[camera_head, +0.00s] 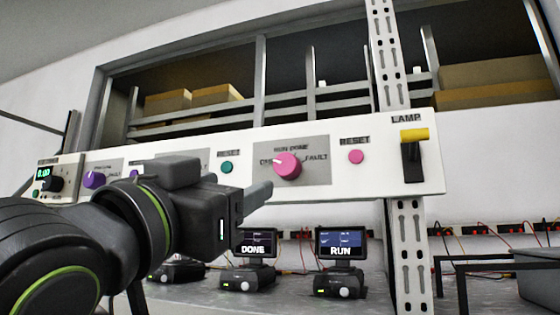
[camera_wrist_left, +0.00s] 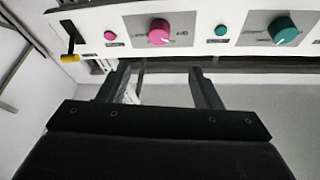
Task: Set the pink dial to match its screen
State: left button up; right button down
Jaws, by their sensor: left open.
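The pink dial (camera_head: 287,166) is on a grey plate on the white panel, with RUN and DONE lettered above it and FAULT to its right. Its white mark looks turned to the left or upper left in the head view. It also shows in the left wrist view (camera_wrist_left: 159,32), beyond the fingertips. A screen reading RUN (camera_head: 340,243) stands below and right of the dial, and a screen reading DONE (camera_head: 255,243) below and left. My left gripper (camera_head: 258,198) is open and empty, below and left of the dial, apart from it. My right gripper is not in view.
A pink button (camera_head: 356,157) and a lamp switch with a yellow handle (camera_head: 413,136) are right of the dial. A teal button (camera_head: 227,167) is left of it. A teal dial (camera_wrist_left: 284,30) shows in the wrist view. A perforated upright (camera_head: 411,255) stands at right.

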aim_at(283, 166)
pick_arm(q)
jog(key=p+x, duration=0.6)
jog(key=x, duration=0.7)
jog(key=shift+d+r+p, duration=0.1)
jog(key=shift+r+p, duration=0.05)
jog(key=shift+p, duration=0.15)
jog(key=shift+w+d+r, duration=0.1)
jog(key=shift+w+d, duration=0.25)
jog(key=shift+w, duration=0.3)
jog(key=c, duration=1)
